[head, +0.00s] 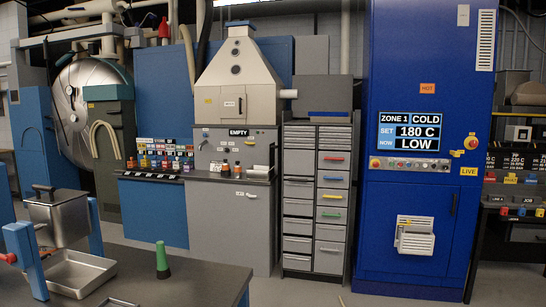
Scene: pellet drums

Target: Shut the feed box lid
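No part marked as a feed box shows, so I cannot tell for certain which one it is. A metal box (58,215) hangs between blue posts at the lower left, above a shallow metal tray (80,273). Its lid (50,196) has a dark handle, and I cannot tell whether it is fully closed. A pale hopper-shaped housing (238,65) with a small front door (233,104) stands at the back above an "EMPTY" sign (238,132). That door looks flush. Neither of my grippers is in view.
A grey drawer cabinet (317,195) stands mid-picture, beside a tall blue cabinet (420,150) reading "ZONE 1 COLD". Open floor (330,293) lies in front of them.

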